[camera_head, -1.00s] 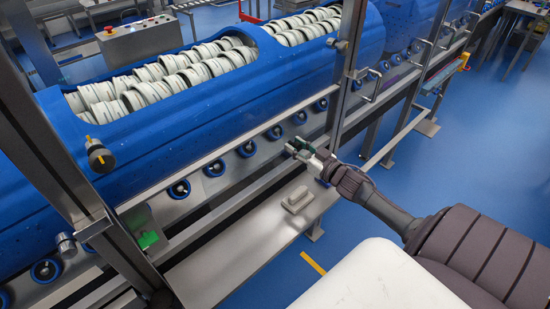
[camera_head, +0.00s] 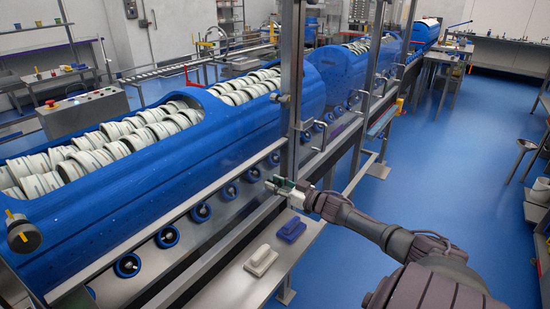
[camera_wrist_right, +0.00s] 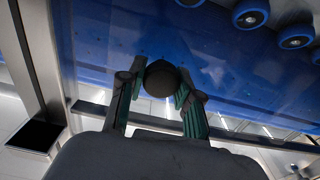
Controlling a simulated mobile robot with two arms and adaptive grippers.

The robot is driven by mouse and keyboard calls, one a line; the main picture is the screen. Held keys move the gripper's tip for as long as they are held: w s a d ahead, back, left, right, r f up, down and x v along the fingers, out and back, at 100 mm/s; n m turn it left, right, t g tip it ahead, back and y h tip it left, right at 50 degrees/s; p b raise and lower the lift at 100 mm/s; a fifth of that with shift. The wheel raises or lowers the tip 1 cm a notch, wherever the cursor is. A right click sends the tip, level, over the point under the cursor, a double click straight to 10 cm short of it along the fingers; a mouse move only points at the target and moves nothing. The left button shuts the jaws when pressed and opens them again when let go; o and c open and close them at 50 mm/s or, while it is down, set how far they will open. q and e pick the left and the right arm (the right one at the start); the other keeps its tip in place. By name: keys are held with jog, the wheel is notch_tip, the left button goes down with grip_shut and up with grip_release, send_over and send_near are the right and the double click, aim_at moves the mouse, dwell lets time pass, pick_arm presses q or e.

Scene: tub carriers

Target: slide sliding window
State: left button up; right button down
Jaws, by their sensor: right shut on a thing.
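The sliding window is a clear pane, hard to make out, across the front of the blue machine. In the right wrist view the pane (camera_wrist_right: 225,75) shows as faint reflections over blue. A dark round knob (camera_wrist_right: 162,78) stands between the green-lined fingers of my right gripper (camera_wrist_right: 160,92), which is shut on it. In the head view my right gripper (camera_head: 279,186) is at the machine's front, by the foot of a steel post (camera_head: 291,100). The fingers hide the knob there. My left gripper is not in view.
Blue covers (camera_head: 140,165) hold rows of white rings behind the steel frame. The blue floor (camera_head: 420,190) to the right is open.

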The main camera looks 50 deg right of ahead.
jog(key=c, duration=0.8)
grip_release()
jog(key=shift+s, duration=0.1)
jog(key=shift+s+f, duration=0.15)
jog(key=shift+s, duration=0.4)
jog(key=s, duration=0.7)
jog(key=s+d, duration=0.1)
jog(key=s, duration=0.2)
jog(key=shift+s, duration=0.35)
